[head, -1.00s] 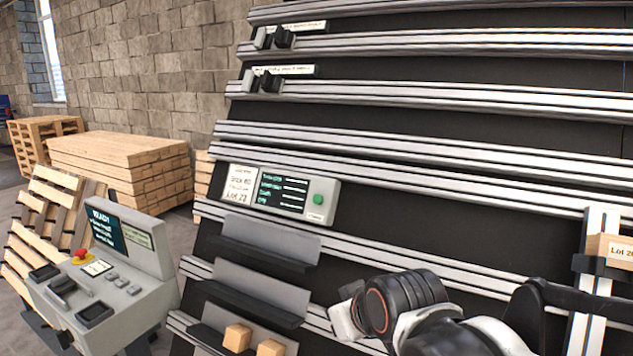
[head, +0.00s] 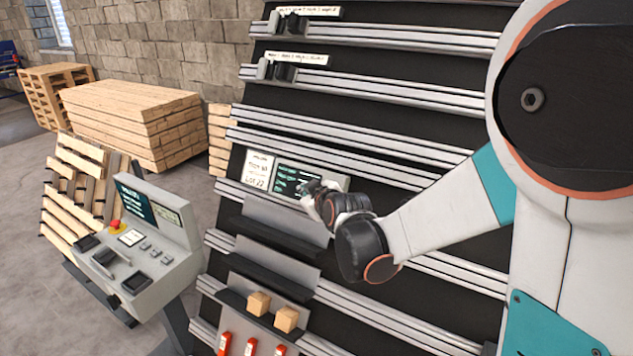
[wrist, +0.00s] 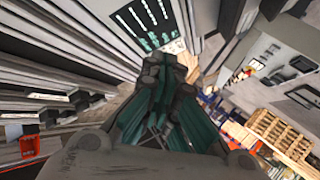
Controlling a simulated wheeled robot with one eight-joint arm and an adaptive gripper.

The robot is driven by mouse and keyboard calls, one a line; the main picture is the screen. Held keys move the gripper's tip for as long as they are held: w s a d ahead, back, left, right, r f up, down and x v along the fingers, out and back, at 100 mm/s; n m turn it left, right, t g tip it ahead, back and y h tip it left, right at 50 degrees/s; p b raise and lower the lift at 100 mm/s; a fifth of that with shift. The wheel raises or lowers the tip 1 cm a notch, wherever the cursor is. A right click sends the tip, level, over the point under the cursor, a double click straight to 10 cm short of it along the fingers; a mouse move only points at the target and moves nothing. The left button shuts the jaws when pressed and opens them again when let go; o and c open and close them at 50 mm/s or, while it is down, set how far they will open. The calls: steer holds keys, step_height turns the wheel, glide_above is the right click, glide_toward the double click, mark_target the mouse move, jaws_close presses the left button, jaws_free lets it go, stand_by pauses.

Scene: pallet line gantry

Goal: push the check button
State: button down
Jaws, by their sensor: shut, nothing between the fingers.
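The check panel (head: 262,165) is a light grey box on the rack, with a white label and a dark screen (head: 295,176) of green text. The green check button at its right end is hidden behind my gripper in the head view. My gripper (head: 318,190) is shut and empty, its tips at the right part of the panel. In the wrist view the shut fingers (wrist: 165,70) point towards the panel screen (wrist: 145,22). The button does not show there, and I cannot tell whether the tips touch it.
Below the panel are grey ledges (head: 283,222) with two wooden blocks (head: 259,303) and red items (head: 225,343). A control console (head: 165,225) with a red knob stands at the left. Pallets (head: 135,120) are stacked behind. My arm covers the right side.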

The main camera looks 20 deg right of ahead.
stand_by(0.4)
steer(key=w+d+f+b, duration=0.3)
steer(key=w+d+f, duration=0.1)
steer(key=w+d, duration=0.1)
steer(key=shift+w+d, duration=0.2)
steer(key=shift+w, duration=0.05)
steer(key=shift+w+d+f, duration=0.1)
steer(key=shift+f, duration=0.05)
stand_by(1.5)
steer(key=shift+w+d+f+b, duration=0.1)
steer(key=shift+w+d+b, duration=0.1)
steer(key=shift+b, duration=0.25)
steer(key=shift+w+d+f+b, duration=0.25)
steer(key=shift+w+d+b, duration=0.05)
stand_by(0.9)
steer(key=shift+s+a+r, duration=0.45)
steer(key=shift+s+a, duration=0.15)
stand_by(0.4)
